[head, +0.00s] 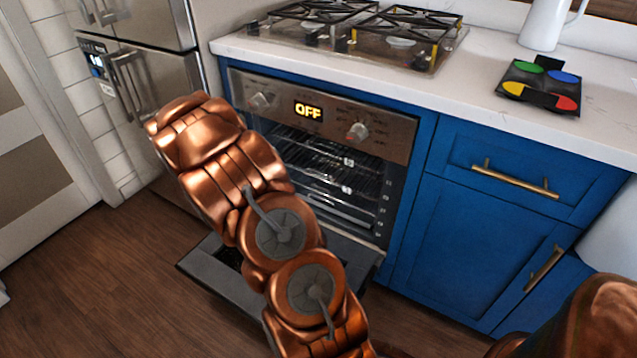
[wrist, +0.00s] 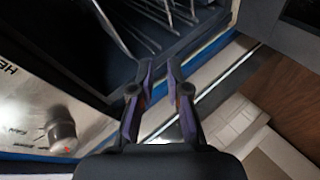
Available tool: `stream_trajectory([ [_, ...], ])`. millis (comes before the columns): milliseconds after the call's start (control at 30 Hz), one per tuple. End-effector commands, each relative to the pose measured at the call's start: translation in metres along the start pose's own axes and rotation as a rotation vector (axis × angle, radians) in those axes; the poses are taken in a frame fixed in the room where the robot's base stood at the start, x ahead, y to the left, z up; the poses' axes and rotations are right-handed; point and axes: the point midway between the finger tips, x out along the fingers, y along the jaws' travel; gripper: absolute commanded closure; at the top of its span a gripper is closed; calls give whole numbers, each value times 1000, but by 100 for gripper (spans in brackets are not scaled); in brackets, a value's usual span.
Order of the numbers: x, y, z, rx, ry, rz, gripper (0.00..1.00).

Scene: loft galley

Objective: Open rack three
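The oven (head: 235,90) has its door (head: 210,275) folded down, and its display reads OFF. Several wire racks (head: 335,180) are inside, with small marks along the right inner wall; I cannot read which is rack three. My copper arm covers the left part of the opening. In the head view my gripper is hidden behind the arm. In the wrist view my gripper (wrist: 161,64) has its two dark fingers apart with nothing between them. Rack wires (wrist: 150,22) show beyond the fingertips, apart from them. The oven knob (wrist: 62,136) is at lower left.
A steel fridge (head: 155,75) stands left of the oven. Blue cabinets (head: 475,240) with brass handles are on the right. A gas hob (head: 350,35) and a pad with coloured discs (head: 540,85) are on the counter. The wood floor (head: 90,270) at left is clear.

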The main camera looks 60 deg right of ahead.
Motion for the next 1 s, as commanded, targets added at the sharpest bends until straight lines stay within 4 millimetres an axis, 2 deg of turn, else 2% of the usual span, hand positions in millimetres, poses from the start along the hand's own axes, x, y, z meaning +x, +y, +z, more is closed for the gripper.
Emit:
stream_trajectory([
  [33, 18, -8, 18, -26, -26, 38, 85],
  [200, 57, -5, 66, -125, -113, 191, 85],
  [433, 82, 0, 116, -243, -219, 335, 85],
  [600, 86, 4, 131, -284, -256, 382, 85],
  [767, 92, 7, 136, -288, -264, 389, 85],
  [1000, 114, 16, 140, -287, -261, 386, 85],
])
